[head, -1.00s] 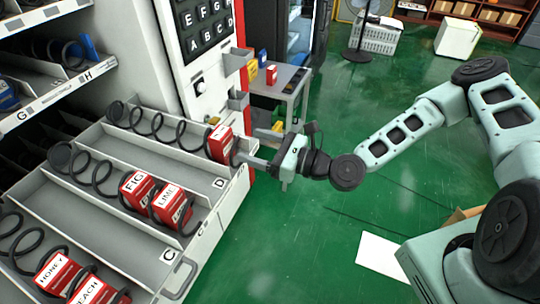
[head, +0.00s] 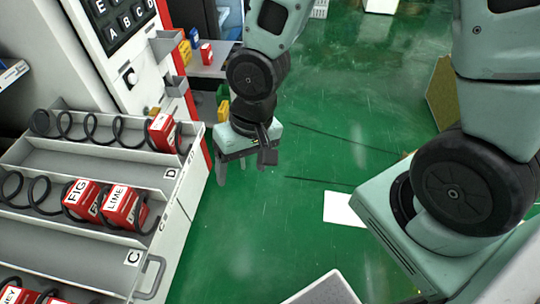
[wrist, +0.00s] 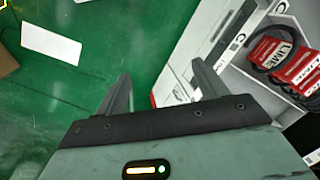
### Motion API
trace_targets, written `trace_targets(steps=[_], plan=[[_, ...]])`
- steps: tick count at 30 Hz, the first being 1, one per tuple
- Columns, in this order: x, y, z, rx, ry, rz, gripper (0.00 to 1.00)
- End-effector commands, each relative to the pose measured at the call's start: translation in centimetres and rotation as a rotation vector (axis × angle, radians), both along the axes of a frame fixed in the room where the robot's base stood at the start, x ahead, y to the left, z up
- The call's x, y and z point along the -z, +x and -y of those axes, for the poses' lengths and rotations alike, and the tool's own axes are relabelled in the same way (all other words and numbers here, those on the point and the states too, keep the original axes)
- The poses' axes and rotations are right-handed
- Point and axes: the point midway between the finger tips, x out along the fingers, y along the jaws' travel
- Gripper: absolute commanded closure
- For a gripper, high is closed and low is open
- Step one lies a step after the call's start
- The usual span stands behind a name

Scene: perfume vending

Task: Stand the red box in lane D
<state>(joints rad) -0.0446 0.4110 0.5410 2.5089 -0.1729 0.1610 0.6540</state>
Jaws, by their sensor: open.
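Another red box (head: 206,54) stands on the grey side table.
A drawer handle (head: 150,278) sticks out at the front. Green floor to the right is mostly clear.

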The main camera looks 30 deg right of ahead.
Motion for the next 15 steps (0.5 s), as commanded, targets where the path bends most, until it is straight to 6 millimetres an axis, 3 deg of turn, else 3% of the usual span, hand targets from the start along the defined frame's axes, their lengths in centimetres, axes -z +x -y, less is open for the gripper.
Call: trace_targets(steps=[3,7,12,15], plan=[[-4.0,-2.1,0.4,-0.205,-0.094,0.055,0.29],[-7.6,-4.9,0.7,-0.396,-0.146,0.075,0.29],[-10.5,-7.9,0.9,-0.562,-0.157,0.079,0.29],[-11.2,-8.8,0.9,-0.609,-0.155,0.076,0.29]])
